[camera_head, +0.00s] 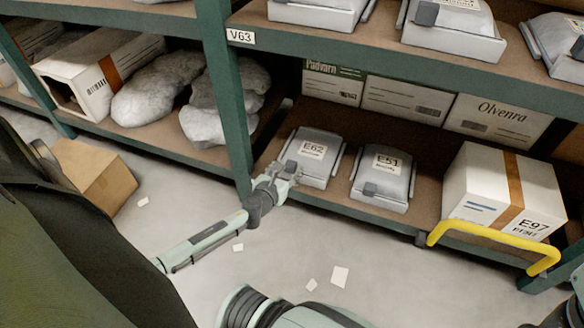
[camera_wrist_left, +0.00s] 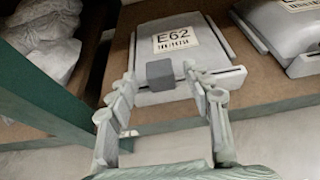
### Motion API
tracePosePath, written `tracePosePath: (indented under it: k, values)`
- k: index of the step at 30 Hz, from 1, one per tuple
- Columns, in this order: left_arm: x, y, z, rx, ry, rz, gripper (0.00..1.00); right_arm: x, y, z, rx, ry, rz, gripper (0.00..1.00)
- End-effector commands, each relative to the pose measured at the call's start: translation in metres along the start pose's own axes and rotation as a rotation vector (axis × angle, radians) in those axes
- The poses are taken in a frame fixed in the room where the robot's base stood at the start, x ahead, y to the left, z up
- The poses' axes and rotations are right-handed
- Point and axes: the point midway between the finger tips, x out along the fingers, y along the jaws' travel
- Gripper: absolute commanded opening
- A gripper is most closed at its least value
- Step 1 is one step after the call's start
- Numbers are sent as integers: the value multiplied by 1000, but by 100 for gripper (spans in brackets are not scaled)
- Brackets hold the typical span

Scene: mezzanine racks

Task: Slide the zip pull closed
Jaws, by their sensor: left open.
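The pouch labelled E62 (camera_head: 314,153) is a pale grey case on the lower rack shelf. It also shows in the left wrist view (camera_wrist_left: 184,45), with a slot along its front. A dark grey block, seemingly the zip pull (camera_head: 291,167), sits at the left part of that front edge. In the left wrist view the zip pull (camera_wrist_left: 159,74) lies between the fingertips, with gaps on both sides. My left gripper (camera_head: 285,174) is open in front of the pouch; it also shows in the left wrist view (camera_wrist_left: 153,88). My right gripper is not clearly seen.
A similar pouch labelled E51 (camera_head: 382,177) lies to the right, then a white box labelled E97 (camera_head: 485,190) and a yellow rail (camera_head: 490,231). A green rack post (camera_head: 229,110) stands close left of my gripper. The upper shelf (camera_head: 400,58) overhangs.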

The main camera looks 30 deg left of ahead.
Motion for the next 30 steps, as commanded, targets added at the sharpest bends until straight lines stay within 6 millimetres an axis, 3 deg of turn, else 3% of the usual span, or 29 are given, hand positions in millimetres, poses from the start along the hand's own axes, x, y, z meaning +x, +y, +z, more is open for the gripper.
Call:
tracePosePath:
  k: [6,17,27,30]
  values:
    - [28,0,-1,-3,0,1,50,0,-1,3,-3,15,-25,40]
    - [33,0,0,-3,1,0,50,2,-1,3,-4,20,-31,40]
    - [33,0,0,-3,1,0,8,2,-1,3,-5,20,-31,40]
    - [33,0,0,-4,1,0,0,2,-1,3,-5,20,-31,40]
